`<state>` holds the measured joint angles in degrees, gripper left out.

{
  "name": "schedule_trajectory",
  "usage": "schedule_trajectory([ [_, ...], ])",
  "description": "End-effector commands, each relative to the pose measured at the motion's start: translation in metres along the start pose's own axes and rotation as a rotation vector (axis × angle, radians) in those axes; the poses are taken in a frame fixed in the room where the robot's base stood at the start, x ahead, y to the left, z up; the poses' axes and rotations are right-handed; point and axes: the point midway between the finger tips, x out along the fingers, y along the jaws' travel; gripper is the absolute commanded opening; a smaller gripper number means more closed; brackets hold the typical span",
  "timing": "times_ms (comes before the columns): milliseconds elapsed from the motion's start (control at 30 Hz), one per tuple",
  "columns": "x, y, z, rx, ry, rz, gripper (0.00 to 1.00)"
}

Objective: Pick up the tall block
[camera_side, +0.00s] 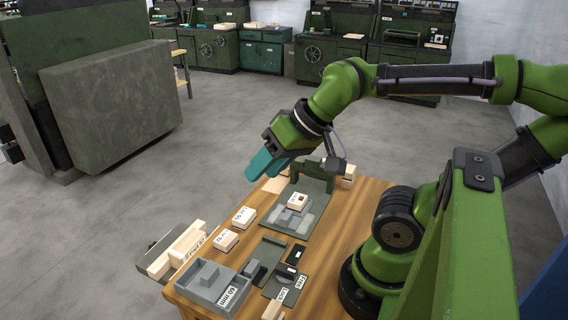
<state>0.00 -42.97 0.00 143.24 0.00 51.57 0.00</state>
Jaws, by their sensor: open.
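My gripper (261,176) has teal fingers and hangs above the far left edge of the wooden table, open with nothing seen between the fingers. It is clear of the blocks below. Several pale wooden blocks lie on the table. One small block with a dark square on top (299,201) sits on a grey stepped piece. Two labelled blocks lie near the left edge, one farther back (244,217) and one nearer (225,241). I cannot tell for certain which of these is the tall block.
A grey labelled box (217,285) stands at the front left of the table (338,230). A dark green bracket (318,175) stands at the back. Dark plates and small labelled parts (288,280) lie near the front. Free room is mostly at the table's right side.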

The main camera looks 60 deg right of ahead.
Motion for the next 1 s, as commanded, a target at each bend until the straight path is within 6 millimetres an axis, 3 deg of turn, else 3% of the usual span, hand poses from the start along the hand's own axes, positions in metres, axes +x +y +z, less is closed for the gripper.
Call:
schedule_trajectory([
  [200,0.0,0.0,0.0,0.0,0.0,0.0,0.45],
  [467,0.0,0.0,0.0,0.0,0.0,0.0,0.83],
  [767,0.0,0.003,-0.001,0.01,0.002,0.007,0.83],
  [867,0.01,0.02,-0.007,0.079,-0.025,0.05,0.83],
  [967,0.018,0.054,-0.03,0.227,-0.049,0.115,0.83],
  [1000,0.021,0.074,-0.041,0.328,-0.06,0.149,0.83],
])
